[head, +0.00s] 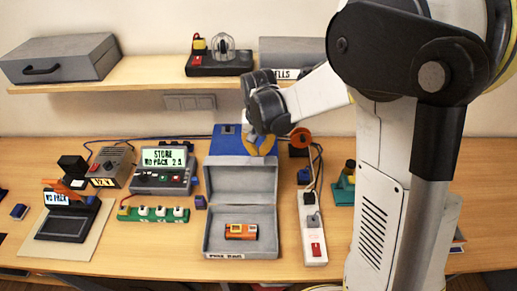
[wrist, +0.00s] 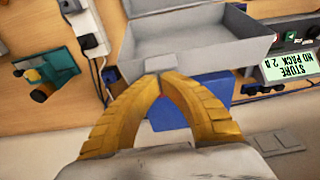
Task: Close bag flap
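The grey bag (head: 212,243) is a box-like case on the table, with a label on its front edge. Its flap (head: 240,178) stands raised at the back. An orange pack (head: 241,231) lies inside. My gripper (head: 264,150) has yellow fingers at the flap's top edge, right of its middle. In the wrist view the fingertips (wrist: 161,77) meet at the edge of the grey flap (wrist: 200,52). The fingers look shut, and I cannot tell whether the flap's edge is between them. The lower fingertips are partly hidden in the head view.
A power strip (head: 313,232) with plugs stands close right of the bag. A green terminal board (head: 154,214) and a display unit (head: 163,170) reading "STORE NO PACK 2" are to the left. A blue panel (head: 226,140) is behind the flap. A shelf (head: 150,75) runs above.

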